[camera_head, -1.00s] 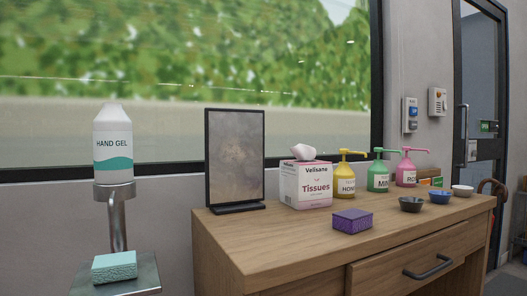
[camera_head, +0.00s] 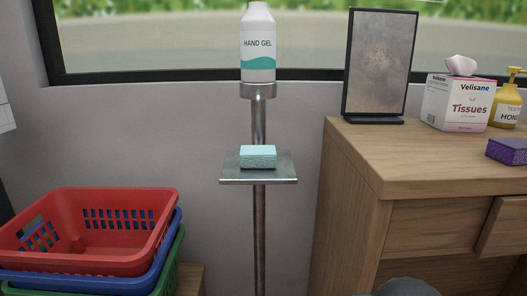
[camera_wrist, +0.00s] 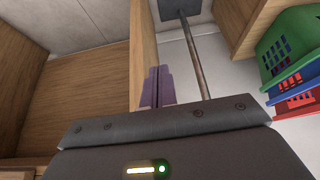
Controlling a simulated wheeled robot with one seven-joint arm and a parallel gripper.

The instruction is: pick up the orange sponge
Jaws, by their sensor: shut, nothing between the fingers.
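I see no orange sponge in either current view. A teal sponge (camera_head: 258,157) lies on the small metal shelf (camera_head: 230,177) of the hand gel stand. A purple sponge (camera_head: 510,151) lies on the wooden counter at the right, cut by the picture's edge. My gripper (camera_wrist: 158,88) shows in the wrist view, its two fingers together and empty, beside the wooden furniture and a thin metal pole (camera_wrist: 194,50).
Red, blue and green baskets are stacked at lower left, the red one (camera_head: 90,262) on top. The wooden counter (camera_head: 440,170) holds a framed sign (camera_head: 378,65), a tissue box (camera_head: 456,103) and a yellow pump bottle (camera_head: 507,105). A hand gel bottle (camera_head: 258,45) tops the stand.

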